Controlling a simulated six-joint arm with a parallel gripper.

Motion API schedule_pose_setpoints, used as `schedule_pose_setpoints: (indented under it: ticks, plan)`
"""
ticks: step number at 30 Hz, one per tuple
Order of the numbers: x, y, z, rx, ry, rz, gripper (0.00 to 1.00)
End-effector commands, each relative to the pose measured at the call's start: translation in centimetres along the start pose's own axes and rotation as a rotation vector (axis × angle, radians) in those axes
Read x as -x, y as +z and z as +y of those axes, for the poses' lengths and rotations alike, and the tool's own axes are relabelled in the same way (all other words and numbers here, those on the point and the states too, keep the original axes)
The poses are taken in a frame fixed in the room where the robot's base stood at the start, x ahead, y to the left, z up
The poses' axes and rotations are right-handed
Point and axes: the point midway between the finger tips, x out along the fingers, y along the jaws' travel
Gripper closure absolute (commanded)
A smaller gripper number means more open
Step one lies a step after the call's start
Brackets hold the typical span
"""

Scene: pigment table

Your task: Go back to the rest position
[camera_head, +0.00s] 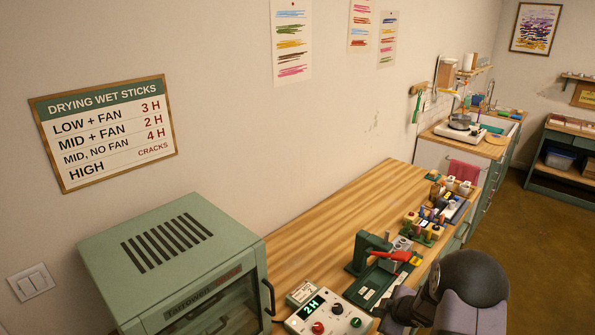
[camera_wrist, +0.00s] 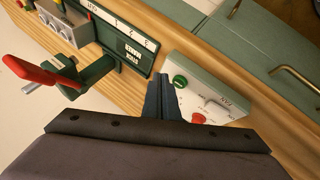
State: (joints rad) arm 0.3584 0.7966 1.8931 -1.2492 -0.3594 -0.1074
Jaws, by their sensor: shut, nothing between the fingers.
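My gripper is shut and empty; its closed dark fingers (camera_wrist: 163,82) show in the wrist view, between the green press and the white control box. In the head view my dark wrist and arm stand at the lower right, partly covering the table edge, and the fingertips cannot be made out.
A green drying oven (camera_head: 172,245) stands at the left. The green press (camera_head: 370,249) with its red handle (camera_head: 391,256) stands behind my wrist. Racks with small bottles (camera_head: 424,229) line the table farther back. The wooden tabletop (camera_head: 345,212) is clear along the wall.

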Motion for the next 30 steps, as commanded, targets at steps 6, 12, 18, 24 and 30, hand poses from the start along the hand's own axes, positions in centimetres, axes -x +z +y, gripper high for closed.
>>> schedule_pose_setpoints:
  ticks: [6, 12, 18, 24, 30]
  plan:
    - [2.4, 10.3, -6.6, -0.373, -0.072, -0.419, 1.00]
    - [10.4, 14.4, -16.4, -0.755, -0.196, -0.792, 1.00]
    - [19.4, 9.9, -24.6, -1.075, -0.323, -1.004, 1.00]
    - [22.4, 4.5, -27.2, -1.193, -0.335, -0.937, 1.00]
    - [23.0, 1.5, -25.8, -1.127, -0.263, -0.787, 1.00]
